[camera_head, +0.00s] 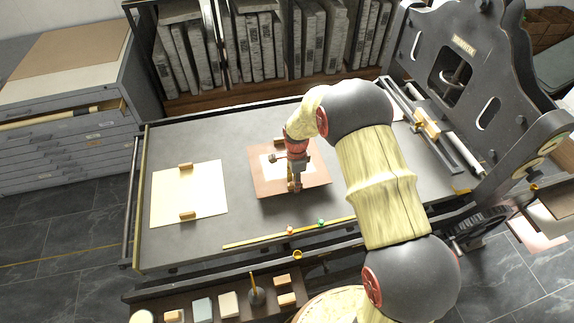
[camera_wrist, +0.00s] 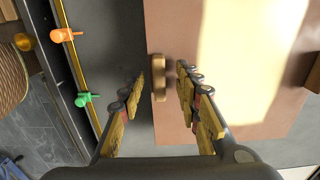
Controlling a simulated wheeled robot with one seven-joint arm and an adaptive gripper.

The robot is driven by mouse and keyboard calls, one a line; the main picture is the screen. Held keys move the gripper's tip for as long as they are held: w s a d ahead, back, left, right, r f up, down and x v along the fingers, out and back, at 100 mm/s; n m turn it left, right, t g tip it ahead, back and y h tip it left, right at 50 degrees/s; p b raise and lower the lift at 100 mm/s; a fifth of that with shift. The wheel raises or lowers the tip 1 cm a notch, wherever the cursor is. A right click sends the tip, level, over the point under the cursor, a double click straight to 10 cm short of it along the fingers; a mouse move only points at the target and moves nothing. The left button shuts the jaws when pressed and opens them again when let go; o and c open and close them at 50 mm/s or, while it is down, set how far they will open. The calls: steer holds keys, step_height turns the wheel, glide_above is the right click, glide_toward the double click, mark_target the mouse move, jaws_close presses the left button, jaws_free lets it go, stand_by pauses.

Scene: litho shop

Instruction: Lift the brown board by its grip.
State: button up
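The brown board (camera_head: 316,178) lies flat on the grey bed, with a pale sheet or patch on its middle; it also shows in the wrist view (camera_wrist: 178,30). A small wooden grip (camera_wrist: 158,78) stands on its near edge. A second grip (camera_head: 279,142) is at the far edge, partly in view at the right of the wrist view (camera_wrist: 314,72). My gripper (camera_head: 292,180) is over the near edge of the board, pointing down. In the wrist view my gripper (camera_wrist: 161,82) is open, with the near grip between its fingertips and a gap showing on each side.
A cream board (camera_head: 204,197) with two wooden grips lies to the left on the bed. A yellow strip (camera_head: 260,239) with orange (camera_wrist: 62,35) and green (camera_wrist: 85,99) pins runs along the front. The dark press frame (camera_head: 455,60) stands at the right. Bare bed (camera_head: 235,150) separates the boards.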

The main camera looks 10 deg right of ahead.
steer(key=shift+f, duration=0.35)
steer(key=shift+c, duration=1.1)
jaws_close()
steer(key=shift+r, duration=0.1)
